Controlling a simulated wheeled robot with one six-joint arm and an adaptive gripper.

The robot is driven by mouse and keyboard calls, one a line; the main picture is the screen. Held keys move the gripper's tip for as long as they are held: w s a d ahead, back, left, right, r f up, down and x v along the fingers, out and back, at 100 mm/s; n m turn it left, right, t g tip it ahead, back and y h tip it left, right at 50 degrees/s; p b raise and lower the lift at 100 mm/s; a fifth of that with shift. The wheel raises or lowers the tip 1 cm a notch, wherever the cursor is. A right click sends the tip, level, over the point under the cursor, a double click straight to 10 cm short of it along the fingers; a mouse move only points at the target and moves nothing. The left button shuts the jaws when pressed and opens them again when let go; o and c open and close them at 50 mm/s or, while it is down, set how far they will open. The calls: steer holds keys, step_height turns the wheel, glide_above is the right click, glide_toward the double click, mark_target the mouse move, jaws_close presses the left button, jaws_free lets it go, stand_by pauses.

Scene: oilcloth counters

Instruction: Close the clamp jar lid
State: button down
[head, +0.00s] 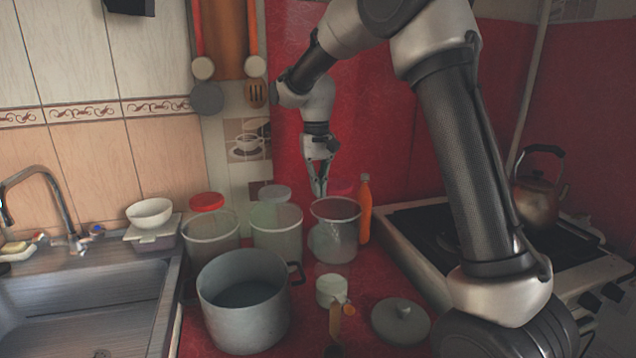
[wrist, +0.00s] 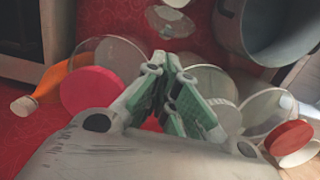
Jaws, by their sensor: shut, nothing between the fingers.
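Three clear jars stand in a row on the red counter: a left jar (head: 211,240), a middle jar (head: 277,236) and a right jar (head: 336,238). Behind their rims show a red lid (head: 207,202), a pale grey lid (head: 273,193) and a pinkish-red lid (head: 341,187); all three look swung open. I cannot tell which is the clamp jar. My gripper (head: 319,190) points down behind the right jar's rim, shut and empty. In the wrist view my fingers (wrist: 164,75) lie between the pinkish-red lid (wrist: 92,91) and the pale lid (wrist: 226,117). Clamps are too small to see.
An orange bottle (head: 365,210) stands close right of the right jar. A large grey pot (head: 244,312), a small white container (head: 331,290) and a round pot lid (head: 400,322) are in front. The stove (head: 400,232) is right, the sink (head: 85,300) left.

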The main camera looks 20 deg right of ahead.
mark_target(322, 237)
steer(key=f, duration=0.6)
steer(key=shift+s+f, duration=0.2)
steer(key=shift+s, duration=0.1)
